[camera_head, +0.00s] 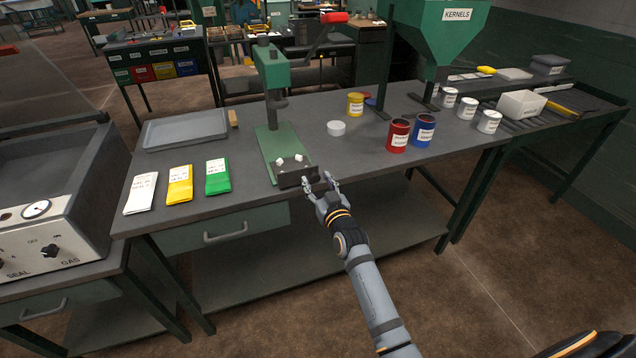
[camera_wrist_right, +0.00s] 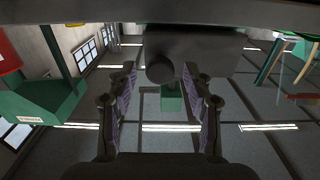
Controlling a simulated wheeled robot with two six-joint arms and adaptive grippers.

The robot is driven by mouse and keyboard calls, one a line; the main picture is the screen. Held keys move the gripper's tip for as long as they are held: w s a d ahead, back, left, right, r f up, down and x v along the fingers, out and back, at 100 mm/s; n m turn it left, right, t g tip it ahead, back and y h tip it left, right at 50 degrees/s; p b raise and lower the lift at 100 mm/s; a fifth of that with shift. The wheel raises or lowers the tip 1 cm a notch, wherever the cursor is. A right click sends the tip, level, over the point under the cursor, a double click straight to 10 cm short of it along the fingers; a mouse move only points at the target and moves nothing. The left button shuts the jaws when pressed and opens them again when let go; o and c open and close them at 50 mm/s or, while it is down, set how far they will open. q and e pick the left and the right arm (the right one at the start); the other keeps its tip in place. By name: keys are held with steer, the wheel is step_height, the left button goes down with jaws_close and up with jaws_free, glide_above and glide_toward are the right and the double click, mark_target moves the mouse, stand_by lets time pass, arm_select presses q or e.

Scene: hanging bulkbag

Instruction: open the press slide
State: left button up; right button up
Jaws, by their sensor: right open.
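The green press (camera_head: 272,72) stands on the grey bench, its lever ending in a red grip (camera_head: 333,18) raised to the right. A dark slide block (camera_head: 296,178) with small white pieces on top sits at the front end of its green base. My right gripper (camera_head: 319,180) is open at the right front of this block. In the right wrist view the dark block (camera_wrist_right: 200,45) spans the top centre. A round dark knob (camera_wrist_right: 160,69) on it lies between the spread fingertips, with gaps on both sides. My left gripper is not in view.
White, yellow and green packets (camera_head: 180,184) and a grey tray (camera_head: 187,130) lie left of the press. A white round lid (camera_head: 336,128), red can (camera_head: 398,136) and blue can (camera_head: 423,130) stand to the right. A drawer handle (camera_head: 226,233) projects below the bench edge.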

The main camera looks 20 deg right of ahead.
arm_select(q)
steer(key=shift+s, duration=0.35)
arm_select(e)
steer(key=s, duration=1.2)
steer(key=shift+d, duration=0.2)
